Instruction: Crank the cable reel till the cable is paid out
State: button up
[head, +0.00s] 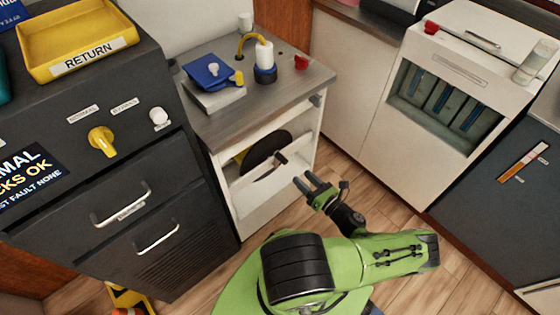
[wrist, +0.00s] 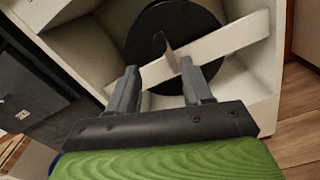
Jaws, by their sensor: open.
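The cable reel (head: 262,149) is a black disc with some yellow at its left. It sits inside the open front of the white cabinet, behind a slanted white bar (head: 262,174). A small dark part, perhaps the crank handle (head: 280,158), sticks out at the bar. In the wrist view the reel (wrist: 158,32) is a large dark disc behind the bar (wrist: 232,42), with a thin plate-like piece (wrist: 170,55) at its middle. My gripper (head: 314,183) is open and empty in front of the cabinet, right of the reel. Its fingertips (wrist: 158,75) point at the bar; contact cannot be told.
The cabinet top (head: 205,128) holds a blue device (head: 208,72), a white cylinder with a yellow hose (head: 264,58) and a red knob (head: 301,62). Dark drawers (head: 130,205) stand left, and a white unit (head: 465,75) stands right.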

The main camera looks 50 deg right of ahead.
aim_at(286, 163)
jog(key=b+x, duration=0.1)
jog(key=x, duration=1)
jog(key=shift+w+b, duration=0.3)
jog(key=shift+w, duration=0.05)
jog(key=shift+c, duration=0.3)
grip_shut()
